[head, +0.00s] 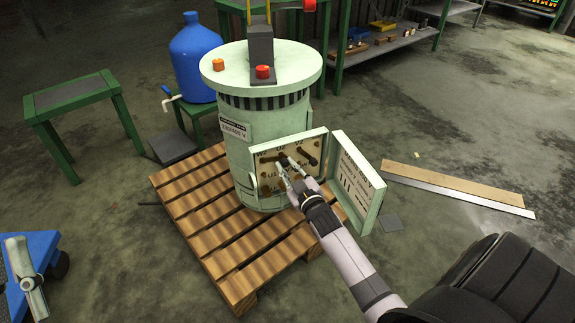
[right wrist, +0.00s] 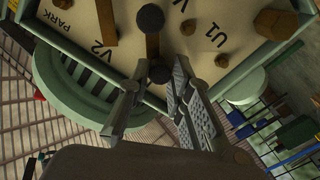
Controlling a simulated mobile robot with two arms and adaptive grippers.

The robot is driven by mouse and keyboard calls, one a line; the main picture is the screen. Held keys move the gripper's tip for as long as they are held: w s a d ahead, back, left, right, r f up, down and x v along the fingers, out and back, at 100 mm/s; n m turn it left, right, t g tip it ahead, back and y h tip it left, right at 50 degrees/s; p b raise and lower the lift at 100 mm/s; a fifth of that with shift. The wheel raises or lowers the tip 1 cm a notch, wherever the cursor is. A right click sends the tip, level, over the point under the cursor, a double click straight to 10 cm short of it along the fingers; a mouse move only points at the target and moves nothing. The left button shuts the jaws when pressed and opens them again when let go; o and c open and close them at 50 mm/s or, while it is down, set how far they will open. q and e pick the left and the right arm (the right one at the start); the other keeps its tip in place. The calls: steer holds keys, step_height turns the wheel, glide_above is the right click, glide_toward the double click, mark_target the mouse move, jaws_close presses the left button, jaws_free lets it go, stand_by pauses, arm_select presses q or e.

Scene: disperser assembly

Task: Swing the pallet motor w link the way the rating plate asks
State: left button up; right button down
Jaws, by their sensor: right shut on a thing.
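The pallet motor (head: 262,180) is a pale green upright cylinder with an open terminal box (head: 262,186) on its front. A plate reading 230/400 V (head: 235,131) is on its side. My right gripper (head: 284,172) reaches into the box. In the right wrist view its fingers (right wrist: 158,98) are shut on the dark knob of a brass link (right wrist: 153,45), which points from a second dark knob towards my gripper. I take it for the w link, but its own label is hidden. Marks V2, U1 and PARK show on the board. A dark link (head: 307,157) sits at the box's upper right.
The box's open lid (head: 358,180) stands to the right of my right gripper, close to my arm. The motor stands on a wooden pallet (head: 225,245). A blue jug (head: 195,58) is behind it.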

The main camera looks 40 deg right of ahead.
steer(key=shift+r+n+p, duration=0.55)
steer(key=shift+n+p, duration=0.35)
steer(key=shift+n, duration=0.1)
arm_select(q)
steer(key=w+f+g+y, duration=0.2)
steer(key=w+f+g, duration=0.2)
steer(key=f, duration=0.5)
steer(key=shift+w+g, duration=0.35)
steer(key=shift+g, duration=0.65)
arm_select(e)
steer(key=c, duration=1.4)
jaws_free()
steer(key=shift+c, duration=0.2)
arm_select(q)
steer(key=shift+r, duration=0.1)
arm_select(e)
steer(key=s+a, duration=0.2)
steer(key=s, duration=0.9)
steer(key=shift+s, duration=0.4)
